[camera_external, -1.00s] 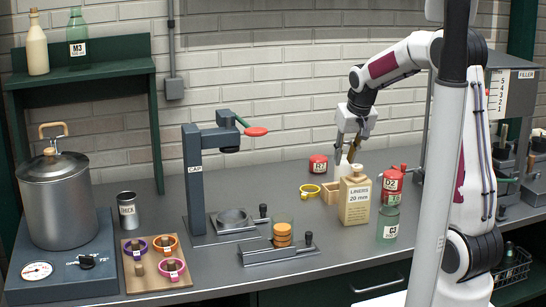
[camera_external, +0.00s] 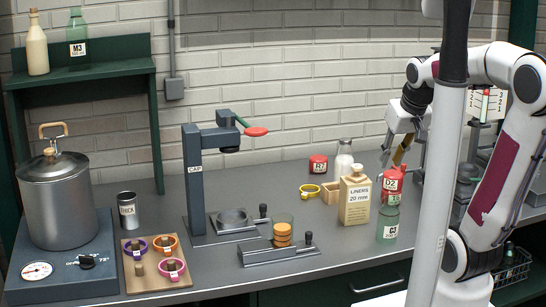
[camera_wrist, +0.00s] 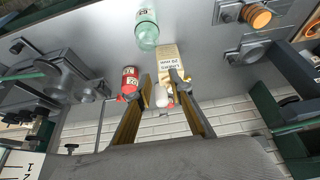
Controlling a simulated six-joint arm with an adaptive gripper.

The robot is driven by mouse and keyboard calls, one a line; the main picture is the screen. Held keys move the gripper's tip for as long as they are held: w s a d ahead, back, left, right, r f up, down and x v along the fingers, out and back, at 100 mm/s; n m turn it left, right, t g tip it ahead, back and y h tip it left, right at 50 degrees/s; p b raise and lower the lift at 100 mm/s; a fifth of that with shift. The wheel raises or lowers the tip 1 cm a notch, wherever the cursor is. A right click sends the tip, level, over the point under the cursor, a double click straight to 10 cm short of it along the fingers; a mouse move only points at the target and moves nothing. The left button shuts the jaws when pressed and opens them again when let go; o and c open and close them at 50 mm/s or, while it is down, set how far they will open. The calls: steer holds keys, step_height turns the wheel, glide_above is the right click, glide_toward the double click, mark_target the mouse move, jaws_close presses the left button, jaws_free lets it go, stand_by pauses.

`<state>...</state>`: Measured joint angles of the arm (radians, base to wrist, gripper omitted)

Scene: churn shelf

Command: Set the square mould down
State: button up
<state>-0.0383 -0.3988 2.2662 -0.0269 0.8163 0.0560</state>
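The square mould, seen as a small open wooden square frame (camera_external: 330,193), sits on the bench between the yellow ring and the LINERS bottle, which partly hides it. My gripper (camera_external: 398,158) is raised above the right part of the bench, behind the red D2 containers and partly behind a pale post. In the wrist view its two fingers (camera_wrist: 163,80) stand apart with nothing seen held between them. The white bottle (camera_wrist: 160,97) shows beyond that gap and stands on the bench. The mould is not clearly made out in the wrist view.
The LINERS bottle (camera_external: 355,200), red D2 container (camera_external: 391,181), green G3 bottle (camera_external: 388,222) and red R7 can (camera_external: 318,164) crowd around the mould. A yellow ring (camera_external: 309,191) lies to its left. The capping stand (camera_external: 195,180) is further left. Bare bench lies between.

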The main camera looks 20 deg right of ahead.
steer(key=s+f, duration=0.2)
steer(key=s, duration=0.9)
steer(key=shift+d, duration=0.4)
steer(key=o, duration=1.4)
steer(key=shift+c, duration=0.2)
steer(key=shift+w, duration=0.1)
